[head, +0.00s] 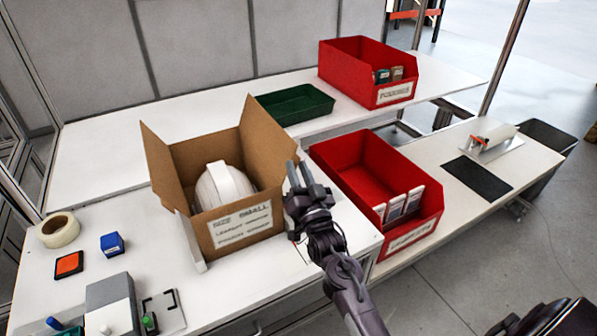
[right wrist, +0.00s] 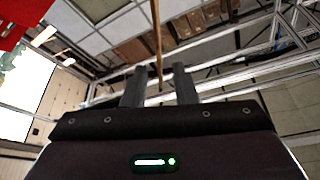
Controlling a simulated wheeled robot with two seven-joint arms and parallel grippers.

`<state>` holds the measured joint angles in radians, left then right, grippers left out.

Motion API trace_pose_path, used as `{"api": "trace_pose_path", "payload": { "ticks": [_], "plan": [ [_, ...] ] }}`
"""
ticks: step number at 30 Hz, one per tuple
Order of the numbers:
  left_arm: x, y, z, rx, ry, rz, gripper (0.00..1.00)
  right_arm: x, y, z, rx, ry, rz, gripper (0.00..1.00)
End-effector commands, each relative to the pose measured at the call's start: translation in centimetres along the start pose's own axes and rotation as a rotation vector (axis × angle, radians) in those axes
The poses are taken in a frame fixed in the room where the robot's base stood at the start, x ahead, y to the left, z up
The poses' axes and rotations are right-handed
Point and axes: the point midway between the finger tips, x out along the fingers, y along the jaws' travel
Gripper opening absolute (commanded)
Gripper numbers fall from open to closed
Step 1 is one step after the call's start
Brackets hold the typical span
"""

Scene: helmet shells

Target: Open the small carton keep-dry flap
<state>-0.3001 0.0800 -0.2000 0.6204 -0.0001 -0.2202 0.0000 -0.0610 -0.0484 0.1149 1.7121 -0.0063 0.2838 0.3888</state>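The small brown carton (head: 205,238) stands on the white bench with a white label on its front. A white helmet shell (head: 222,187) sits inside it. Its left flap (head: 157,165) stands up and leans outward, and a right-hand flap (head: 268,148) stands raised. My right gripper (head: 299,174) is at the carton's right side, fingers pointing up. In the right wrist view its two fingers (right wrist: 158,88) are apart, with a thin brown edge (right wrist: 157,40), likely the flap, between them; contact cannot be told. My left gripper is not in view.
A red bin (head: 345,165) with white packets stands close right of the carton. Another red bin (head: 345,65) and a green tray (head: 295,104) stand behind. Tape (head: 59,230), a blue block (head: 112,244) and an orange pad (head: 69,265) lie at left.

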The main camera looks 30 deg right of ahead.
Motion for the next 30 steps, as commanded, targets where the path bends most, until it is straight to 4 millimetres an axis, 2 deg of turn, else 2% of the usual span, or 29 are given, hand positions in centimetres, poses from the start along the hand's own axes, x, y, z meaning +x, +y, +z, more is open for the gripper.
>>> {"api": "trace_pose_path", "payload": {
  "ticks": [4,12,15,19,30],
  "plan": [
    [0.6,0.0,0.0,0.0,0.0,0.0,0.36,-1.3,0.1,0.3,0.0,-0.002,0.001,0.25],
    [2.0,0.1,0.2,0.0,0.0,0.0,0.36,-6.0,0.1,0.4,0.0,-0.004,0.001,0.25],
    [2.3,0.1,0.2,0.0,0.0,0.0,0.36,-7.1,0.1,0.3,0.0,-0.003,0.001,0.25],
    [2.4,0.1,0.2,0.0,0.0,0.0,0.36,-7.8,0.0,0.1,0.001,-0.002,0.001,0.25],
    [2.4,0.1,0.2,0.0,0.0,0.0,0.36,-7.8,0.0,0.1,0.0,-0.001,0.0,0.25]
  ]
}}
